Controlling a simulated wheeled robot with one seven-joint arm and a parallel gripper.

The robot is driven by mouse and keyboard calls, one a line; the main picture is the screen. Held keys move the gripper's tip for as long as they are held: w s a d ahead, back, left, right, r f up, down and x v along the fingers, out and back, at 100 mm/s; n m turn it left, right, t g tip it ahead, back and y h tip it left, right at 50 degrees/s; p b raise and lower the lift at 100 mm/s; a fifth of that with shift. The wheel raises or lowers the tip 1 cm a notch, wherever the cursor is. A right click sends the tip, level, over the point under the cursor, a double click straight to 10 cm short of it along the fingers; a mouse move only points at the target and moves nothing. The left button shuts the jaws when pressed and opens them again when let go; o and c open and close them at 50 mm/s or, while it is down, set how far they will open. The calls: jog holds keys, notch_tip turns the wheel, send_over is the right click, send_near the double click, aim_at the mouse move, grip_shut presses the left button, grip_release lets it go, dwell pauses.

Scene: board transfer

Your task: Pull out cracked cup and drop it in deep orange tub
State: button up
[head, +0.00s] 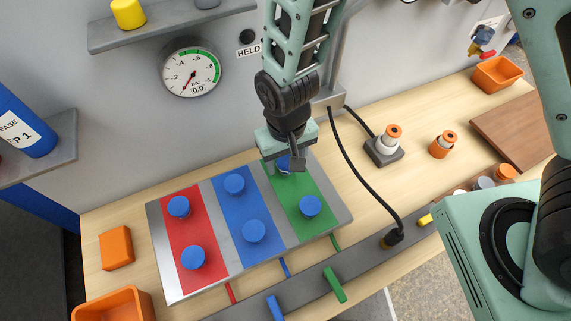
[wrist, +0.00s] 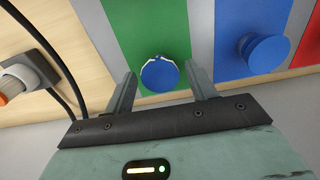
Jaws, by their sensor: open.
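The cracked cup (wrist: 160,75) is a round blue piece with pale jagged marks along its rim. It sits on the green strip (wrist: 142,25) of the board, at the strip's far end. In the head view my gripper hides most of the cup (head: 284,165). My gripper (wrist: 160,82) is open, with one finger on each side of the cup; I cannot tell whether they touch it. In the head view my gripper (head: 283,169) is over the green strip. One orange tub (head: 112,298) stands at the lower left, partly cut off; another orange tub (head: 498,74) stands at the far right.
The board (head: 160,240) also has red and blue strips with several blue cups. An orange block (head: 116,247) lies left of it. A black cable (head: 366,175) loops right of the board. A grey rail (head: 310,285) with coloured levers runs in front. The wall is close behind.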

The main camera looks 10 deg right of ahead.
aim_at(287, 162)
jog(key=c, duration=0.9)
jog(key=shift+c, duration=0.4)
jog(key=shift+r, duration=0.15)
jog(key=shift+r+p, duration=1)
jog(key=shift+r, duration=0.05)
jog(key=shift+r+p, duration=1.95)
jog(key=shift+r, duration=0.3)
